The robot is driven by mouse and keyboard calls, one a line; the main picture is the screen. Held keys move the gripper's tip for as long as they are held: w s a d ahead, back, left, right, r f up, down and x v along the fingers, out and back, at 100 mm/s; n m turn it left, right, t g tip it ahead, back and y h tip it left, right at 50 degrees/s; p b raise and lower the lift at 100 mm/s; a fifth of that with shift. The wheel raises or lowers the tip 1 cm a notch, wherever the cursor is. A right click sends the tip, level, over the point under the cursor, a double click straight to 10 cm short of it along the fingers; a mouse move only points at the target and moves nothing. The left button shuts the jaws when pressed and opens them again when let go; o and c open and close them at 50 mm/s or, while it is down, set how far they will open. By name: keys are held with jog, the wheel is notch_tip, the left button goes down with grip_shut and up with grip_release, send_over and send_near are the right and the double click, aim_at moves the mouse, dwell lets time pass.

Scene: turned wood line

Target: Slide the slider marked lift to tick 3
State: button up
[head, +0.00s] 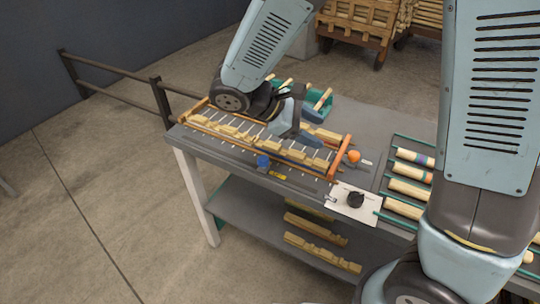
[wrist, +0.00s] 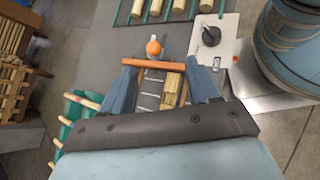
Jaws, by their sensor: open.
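I cannot read the word lift or any tick numbers in either view. A blue knob (head: 263,162) with a small yellow piece (head: 278,175) beside it sits at the bench's front edge in the head view; I cannot tell whether it is the slider. My gripper (head: 297,131) is over the right half of the orange-ended rack (head: 340,158). In the wrist view my gripper (wrist: 161,70) is open, its two blue-grey fingers spread on either side of the orange end bar and wooden pieces (wrist: 172,83). I see nothing held. My arm hides part of the rack.
An orange ball-topped part (head: 353,157) stands past the rack's right end. A white plate (head: 345,205) with a black knob (head: 355,199) lies at the front right. A green bin (head: 318,105) stands behind.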

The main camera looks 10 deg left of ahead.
aim_at(263, 164)
jog(key=s+a+f+n+t, duration=0.4)
jog(key=a+f+n+t, duration=0.25)
jog(key=a, duration=0.25)
jog(key=s+a+f+n+t, duration=0.4)
jog(key=a+f+n+t, duration=0.25)
jog(key=a, duration=0.35)
jog(key=shift+m+g, duration=0.3)
jog(key=shift+g, duration=0.1)
jog(key=x, duration=1.4)
jog(key=shift+w, duration=0.1)
jog(key=shift+c, duration=0.3)
